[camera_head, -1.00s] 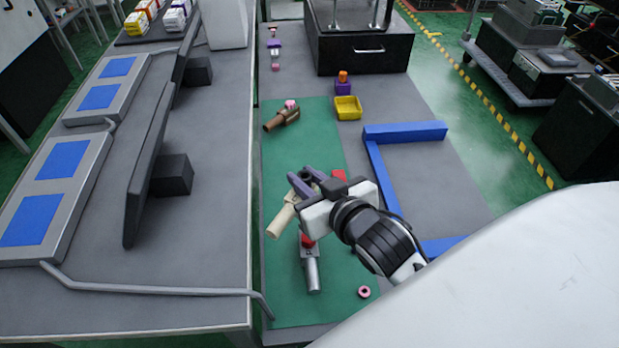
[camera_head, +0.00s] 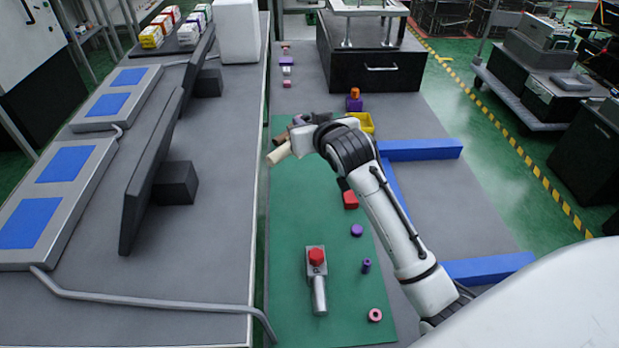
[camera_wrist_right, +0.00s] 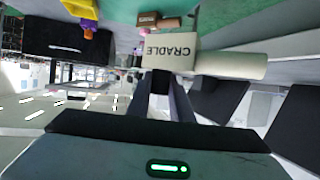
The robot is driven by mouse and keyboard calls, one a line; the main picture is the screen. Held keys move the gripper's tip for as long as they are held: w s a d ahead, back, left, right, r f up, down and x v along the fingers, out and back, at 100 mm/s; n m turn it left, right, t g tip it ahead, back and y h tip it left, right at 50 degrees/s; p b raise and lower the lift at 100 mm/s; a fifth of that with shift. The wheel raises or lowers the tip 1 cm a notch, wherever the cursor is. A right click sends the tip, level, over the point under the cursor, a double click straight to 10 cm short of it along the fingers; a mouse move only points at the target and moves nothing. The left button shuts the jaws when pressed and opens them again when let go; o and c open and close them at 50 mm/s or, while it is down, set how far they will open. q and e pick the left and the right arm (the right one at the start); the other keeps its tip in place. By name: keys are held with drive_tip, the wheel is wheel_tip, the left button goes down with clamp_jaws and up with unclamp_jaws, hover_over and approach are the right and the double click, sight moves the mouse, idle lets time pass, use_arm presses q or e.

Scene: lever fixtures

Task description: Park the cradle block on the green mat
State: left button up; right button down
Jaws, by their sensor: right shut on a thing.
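The cradle block is cream with a round cream handle; its handle (camera_head: 280,153) shows in the head view, and the lettered face reading CRADLE (camera_wrist_right: 170,53) shows upside down in the right wrist view. My right gripper (camera_head: 302,134) is shut on the cradle block, over the far part of the green mat (camera_head: 300,215). In the head view my gripper and arm hide most of the block. The wrist view shows both fingers against the block, and the mat (camera_wrist_right: 120,10) beyond it. My left gripper is not in view.
A grey block with a red knob (camera_head: 317,258) lies on the near mat. A red piece (camera_head: 350,200), purple pieces and a pink ring (camera_head: 375,315) lie to its right. A brown block (camera_head: 281,136) and yellow bin (camera_head: 367,122) are near my gripper. A blue frame (camera_head: 425,150) lies right.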

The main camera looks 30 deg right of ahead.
drive_tip(key=shift+f+b, duration=1.4)
drive_tip(key=shift+f, duration=5.4)
drive_tip(key=shift+f, duration=0.15)
drive_tip(key=c, duration=1.6)
unclamp_jaws()
